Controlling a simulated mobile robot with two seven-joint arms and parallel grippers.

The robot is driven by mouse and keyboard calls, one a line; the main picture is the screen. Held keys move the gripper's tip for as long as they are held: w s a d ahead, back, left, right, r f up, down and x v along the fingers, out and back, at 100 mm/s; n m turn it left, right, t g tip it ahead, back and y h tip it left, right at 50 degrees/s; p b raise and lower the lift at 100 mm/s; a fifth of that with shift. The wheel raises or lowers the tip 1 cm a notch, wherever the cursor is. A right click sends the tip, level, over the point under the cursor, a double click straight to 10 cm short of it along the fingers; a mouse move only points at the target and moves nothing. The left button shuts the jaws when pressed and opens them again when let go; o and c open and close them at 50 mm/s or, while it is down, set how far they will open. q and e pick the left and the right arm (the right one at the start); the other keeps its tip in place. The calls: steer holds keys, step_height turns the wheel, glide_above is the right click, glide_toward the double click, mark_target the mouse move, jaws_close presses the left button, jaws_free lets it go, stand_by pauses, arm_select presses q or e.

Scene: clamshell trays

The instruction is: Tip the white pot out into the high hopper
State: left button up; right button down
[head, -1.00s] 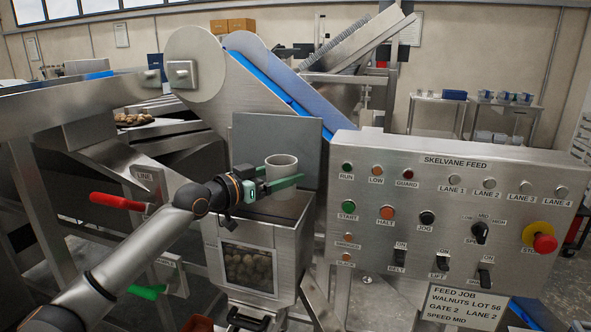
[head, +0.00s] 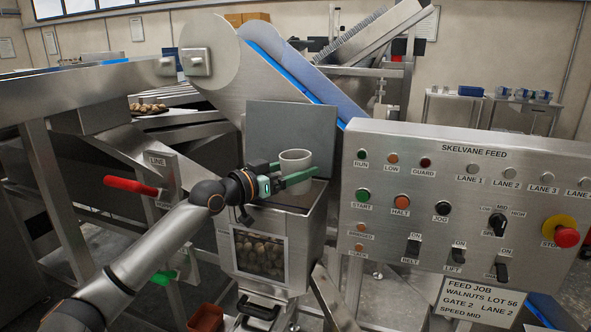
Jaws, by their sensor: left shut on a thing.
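The white pot (head: 295,160) is upright, just above the open top of the steel hopper (head: 316,215). My left gripper (head: 293,180) is shut on the pot, with its green fingers around the pot's sides. The hopper has a raised grey plate (head: 290,128) behind its mouth and a front window (head: 260,253) showing brown walnuts inside. What is in the pot cannot be seen. My right gripper is not in view.
The control panel (head: 450,165) stands close on the right of the hopper. A red-handled lever (head: 132,186) sticks out on the left. A reddish bin (head: 205,318) is low in front. A blue-edged conveyor (head: 300,75) rises behind.

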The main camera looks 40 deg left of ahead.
arm_select(q)
steer(key=shift+d+f+n+t+b, duration=0.15)
steer(key=shift+f+n+t+b, duration=0.3)
steer(key=shift+f+b, duration=0.9)
steer(key=shift+f, duration=0.1)
